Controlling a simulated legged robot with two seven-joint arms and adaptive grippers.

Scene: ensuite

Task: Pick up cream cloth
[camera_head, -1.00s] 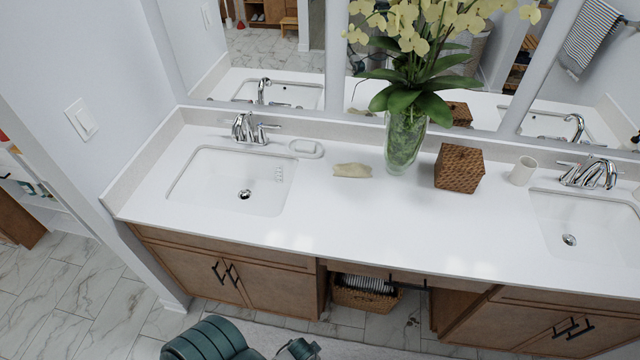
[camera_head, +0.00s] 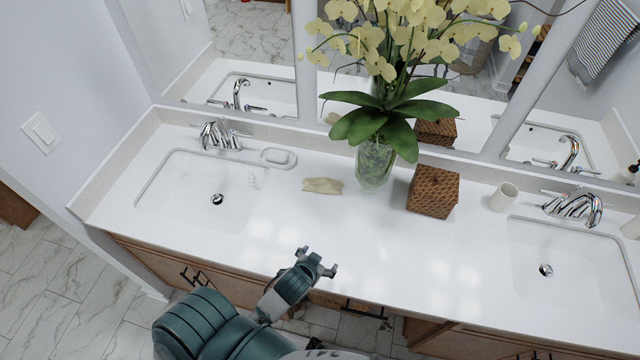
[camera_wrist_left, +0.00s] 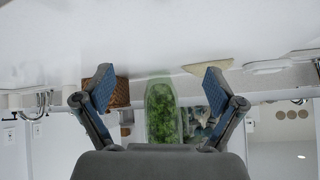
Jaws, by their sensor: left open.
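The cream cloth (camera_head: 322,186) is a small, flat, crumpled piece on the white counter (camera_head: 300,232), left of the glass vase. In the left wrist view the cloth (camera_wrist_left: 229,65) shows near the upper right, beyond one fingertip. My left gripper (camera_head: 318,264) is over the counter's front edge, in front of the cloth and apart from it. Its two fingers (camera_wrist_left: 158,90) are spread open with nothing between them but the vase in the background. My right gripper is not in view.
A glass vase with yellow orchids (camera_head: 374,165) stands right of the cloth, close to it. A woven box (camera_head: 433,192) and white cup (camera_head: 503,197) are farther right. A soap dish (camera_head: 278,158) and sink (camera_head: 200,190) lie to the left. The counter front is clear.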

